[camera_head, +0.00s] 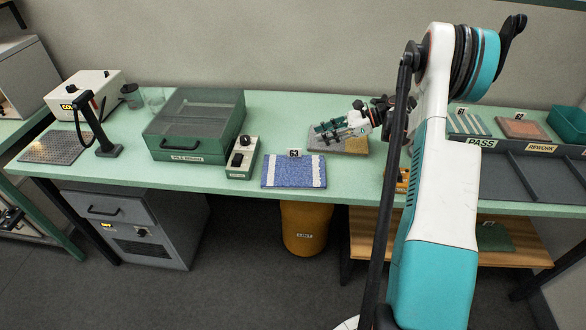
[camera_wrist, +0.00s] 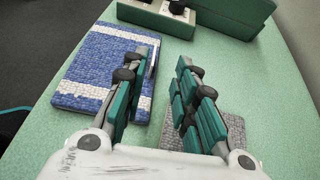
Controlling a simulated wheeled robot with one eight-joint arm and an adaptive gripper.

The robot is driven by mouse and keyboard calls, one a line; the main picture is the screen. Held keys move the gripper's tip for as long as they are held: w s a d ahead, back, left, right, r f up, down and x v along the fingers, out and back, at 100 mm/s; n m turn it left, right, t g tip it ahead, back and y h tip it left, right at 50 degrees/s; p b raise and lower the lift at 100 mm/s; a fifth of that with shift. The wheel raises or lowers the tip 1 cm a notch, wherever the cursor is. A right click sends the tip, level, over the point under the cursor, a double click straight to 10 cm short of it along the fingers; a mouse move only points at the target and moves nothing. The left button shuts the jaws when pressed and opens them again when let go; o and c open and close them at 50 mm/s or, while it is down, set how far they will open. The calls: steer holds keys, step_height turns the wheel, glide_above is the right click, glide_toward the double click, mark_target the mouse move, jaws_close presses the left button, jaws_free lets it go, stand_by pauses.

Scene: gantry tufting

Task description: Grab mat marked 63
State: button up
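The mat marked 63 (camera_head: 293,172) is blue with white bands near its ends and lies flat at the front edge of the green table. A small tag reading 63 (camera_head: 294,153) stands at its back edge. In the wrist view the mat (camera_wrist: 82,72) is at the left, partly hidden behind one finger. My gripper (camera_head: 322,134) is above the table, behind and right of the mat. In the wrist view my gripper (camera_wrist: 168,68) has its fingers wide apart with only bare table between the tips.
A control box (camera_head: 242,158) and a green lidded case (camera_head: 195,125) stand left of the mat. Trays marked PASS and REWORK (camera_head: 541,148) are at the right. A yellow bin (camera_head: 305,228) stands under the table.

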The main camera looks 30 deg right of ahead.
steer(key=shift+s+d+f, duration=0.15)
steer(key=shift+f, duration=0.25)
steer(key=b, duration=0.1)
glide_toward(289, 149)
steer(key=x, duration=0.4)
steer(key=shift+w+f, duration=0.1)
steer(key=shift+w, duration=0.35)
steer(key=x, duration=0.1)
steer(key=b+x, duration=0.1)
steer(key=x, duration=0.1)
steer(key=b+x, duration=0.1)
steer(key=shift+s+a+f, duration=0.15)
steer(key=shift+a+f, duration=0.1)
steer(key=shift+a, duration=0.1)
steer(key=shift+w+a+f, duration=0.1)
steer(key=shift+w+a, duration=0.15)
steer(key=shift+a, duration=0.15)
jaws_close()
